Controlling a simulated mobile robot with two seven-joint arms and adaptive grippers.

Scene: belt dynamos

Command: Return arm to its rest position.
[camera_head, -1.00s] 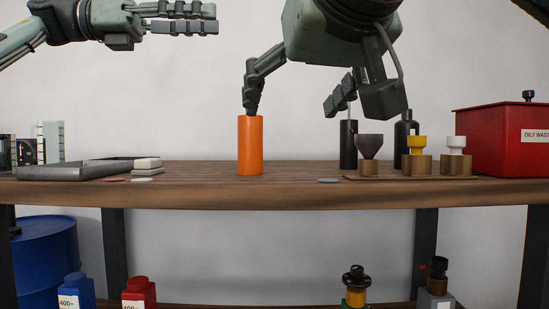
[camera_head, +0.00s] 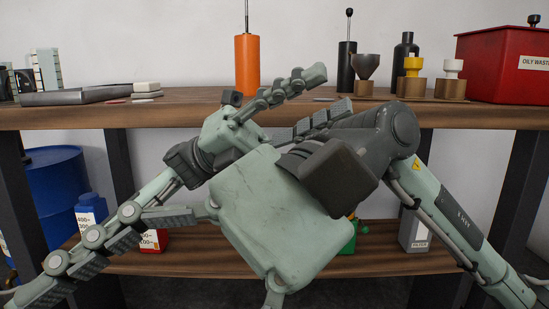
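My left gripper (camera_head: 330,92) reaches in from the left, below and in front of the orange cylinder. Its two fingers point up and right, spread apart, with nothing between them. My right gripper (camera_head: 140,240) hangs in the foreground from the arm at the right. Its large pale green palm faces me; one finger stretches to the lower left and another drops past the bottom edge. It looks open and empty, though its fingertips are partly out of view. An orange cylinder (camera_head: 247,66) with a thin upright rod stands on the workbench (camera_head: 450,117), apart from both grippers.
Below are a blue barrel (camera_head: 58,185) and a lower shelf (camera_head: 390,264) with bottles. My arms overlap in the middle.

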